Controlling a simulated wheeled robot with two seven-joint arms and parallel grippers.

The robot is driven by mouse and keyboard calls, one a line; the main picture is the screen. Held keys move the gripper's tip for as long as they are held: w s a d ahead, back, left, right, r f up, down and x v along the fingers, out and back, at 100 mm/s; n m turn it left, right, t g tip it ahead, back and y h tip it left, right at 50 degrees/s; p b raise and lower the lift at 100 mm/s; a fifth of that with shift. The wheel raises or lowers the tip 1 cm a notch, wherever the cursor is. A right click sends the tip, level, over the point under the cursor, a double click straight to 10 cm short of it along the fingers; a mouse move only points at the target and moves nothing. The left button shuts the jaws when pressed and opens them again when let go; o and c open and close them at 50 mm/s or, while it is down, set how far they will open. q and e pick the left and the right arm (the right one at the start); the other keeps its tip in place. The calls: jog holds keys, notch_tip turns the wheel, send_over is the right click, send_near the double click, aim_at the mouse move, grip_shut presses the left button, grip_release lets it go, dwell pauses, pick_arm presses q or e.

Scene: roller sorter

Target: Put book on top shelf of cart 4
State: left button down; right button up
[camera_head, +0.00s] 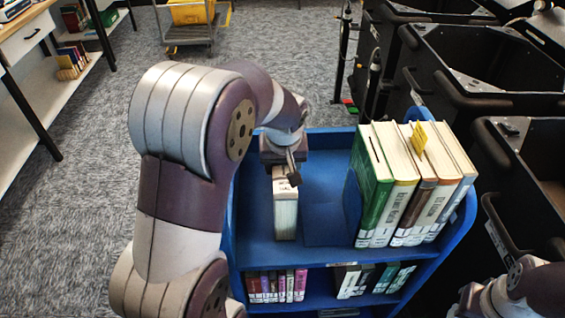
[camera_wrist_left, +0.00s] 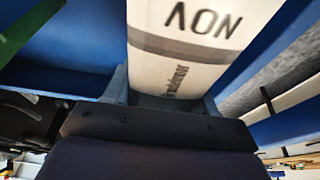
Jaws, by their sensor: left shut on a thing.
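A white book (camera_head: 286,215) is upright over the top shelf of the blue cart (camera_head: 325,232), left of the row of books there. My left gripper (camera_head: 285,172) is shut on its upper end from above. In the left wrist view the book's white spine (camera_wrist_left: 185,55), with dark lettering and a grey band, rises between the fingers of my left gripper (camera_wrist_left: 165,100). I cannot tell whether the book's lower end touches the shelf. Part of my right arm shows at the lower right, but its gripper is out of view.
Several books (camera_head: 410,190) stand leaning at the shelf's right, beside a blue bookend (camera_head: 352,203). The lower shelf holds small books (camera_head: 277,286). Black bins (camera_head: 480,70) stand close on the right. A white shelf unit (camera_head: 35,100) is at the left, with open carpet between.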

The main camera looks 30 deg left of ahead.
pick_arm(q)
jog(key=shift+c, duration=1.4)
grip_release()
jog(key=p+v, duration=0.2)
jog(key=v, duration=1)
jog(key=shift+s+r, duration=0.1)
jog(key=shift+r, duration=0.3)
